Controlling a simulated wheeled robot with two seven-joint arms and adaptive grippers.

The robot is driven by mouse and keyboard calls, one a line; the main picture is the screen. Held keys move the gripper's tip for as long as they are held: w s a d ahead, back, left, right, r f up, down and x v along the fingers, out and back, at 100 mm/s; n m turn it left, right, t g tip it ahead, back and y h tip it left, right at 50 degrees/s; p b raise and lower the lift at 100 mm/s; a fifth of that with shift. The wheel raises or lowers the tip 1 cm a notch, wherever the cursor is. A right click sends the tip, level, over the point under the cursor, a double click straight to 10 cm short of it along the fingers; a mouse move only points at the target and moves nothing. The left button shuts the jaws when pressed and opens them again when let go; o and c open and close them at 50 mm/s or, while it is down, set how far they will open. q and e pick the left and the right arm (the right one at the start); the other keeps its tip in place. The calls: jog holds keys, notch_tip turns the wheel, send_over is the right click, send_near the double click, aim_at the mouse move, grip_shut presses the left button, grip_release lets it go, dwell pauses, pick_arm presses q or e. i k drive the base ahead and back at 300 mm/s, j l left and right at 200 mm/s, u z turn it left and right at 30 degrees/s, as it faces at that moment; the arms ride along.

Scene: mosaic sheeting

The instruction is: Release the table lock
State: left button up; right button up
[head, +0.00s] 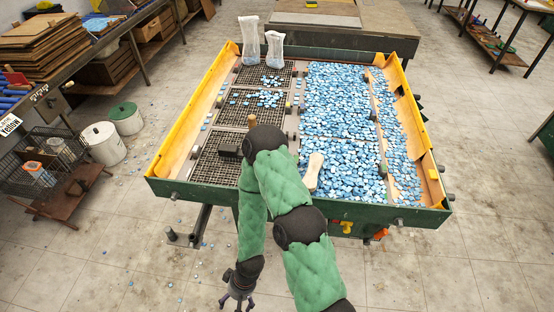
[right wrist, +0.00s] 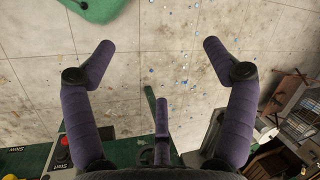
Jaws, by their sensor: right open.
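A mosaic table (head: 300,208) with a green frame and raised yellow sides stands in the middle of the head view. My right gripper (head: 237,300) hangs below its front edge, over the floor, apart from the table. In the right wrist view its purple fingers (right wrist: 158,44) are spread wide and empty, with floor between them. A red button (right wrist: 63,140) on a panel marked Start shows at the lower left there. A small yellow part (head: 347,227) and an orange part (head: 381,233) sit under the front edge. I cannot tell which part is the lock. My left gripper is not in view.
Blue tiles (head: 335,110) fill the table's right half; dark grids (head: 215,165) lie on its left. A bench (head: 90,50) and bins (head: 103,142) stand at the left. Bare floor (head: 480,200) is free at the right. Loose tiles dot the floor near my gripper.

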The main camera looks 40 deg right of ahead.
aim_at(346, 230)
jog(key=z, duration=2.35)
jog(key=i+l+z, duration=0.2)
jog(key=i+l, duration=0.15)
jog(key=l, duration=0.2)
jog(key=i+l+z, duration=0.15)
jog(key=i+l, duration=0.25)
jog(key=l, duration=0.1)
